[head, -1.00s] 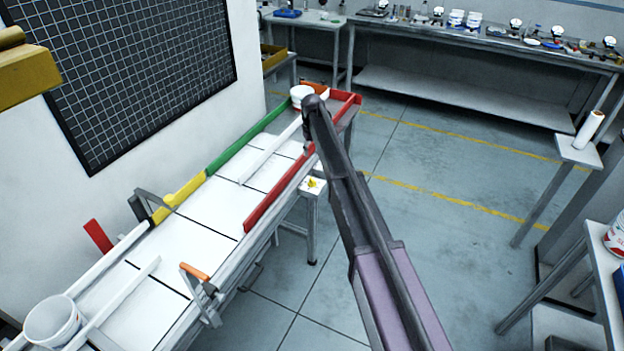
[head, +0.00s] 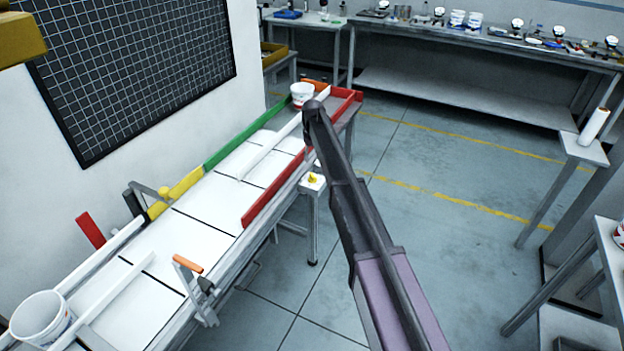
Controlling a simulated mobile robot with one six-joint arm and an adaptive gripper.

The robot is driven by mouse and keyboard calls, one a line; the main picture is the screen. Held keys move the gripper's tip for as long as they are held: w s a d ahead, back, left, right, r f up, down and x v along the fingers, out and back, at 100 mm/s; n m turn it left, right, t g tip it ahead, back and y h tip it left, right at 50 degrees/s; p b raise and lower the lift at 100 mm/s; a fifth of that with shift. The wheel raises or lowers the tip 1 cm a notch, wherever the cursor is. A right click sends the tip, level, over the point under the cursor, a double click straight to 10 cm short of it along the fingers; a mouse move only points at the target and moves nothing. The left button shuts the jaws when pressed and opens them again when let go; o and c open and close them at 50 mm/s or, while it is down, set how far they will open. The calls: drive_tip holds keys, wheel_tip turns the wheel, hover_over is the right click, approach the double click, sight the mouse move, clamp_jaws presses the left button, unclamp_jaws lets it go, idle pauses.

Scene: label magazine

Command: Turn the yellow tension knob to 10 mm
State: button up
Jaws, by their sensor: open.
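The small yellow tension knob (head: 313,178) sits on a white block (head: 309,186) at the right side of the long line table, beside the red guide rail. It is small in the head view, and its setting and any scale cannot be read. My arm reaches up from the bottom right, and its dark upper joint stands just above and right of the knob in the picture. My gripper cannot be made out; it seems hidden behind the arm.
The line table (head: 205,238) carries green, yellow and red rails (head: 270,190). White tubs stand at its near end (head: 40,318) and far end (head: 302,93). An orange-handled lever (head: 187,263) rises at its near side. Open floor (head: 430,240) lies to the right.

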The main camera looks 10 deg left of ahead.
sight(313, 175)
drive_tip(key=shift+f+b, duration=4.1)
drive_tip(key=shift+f, duration=0.3)
clamp_jaws()
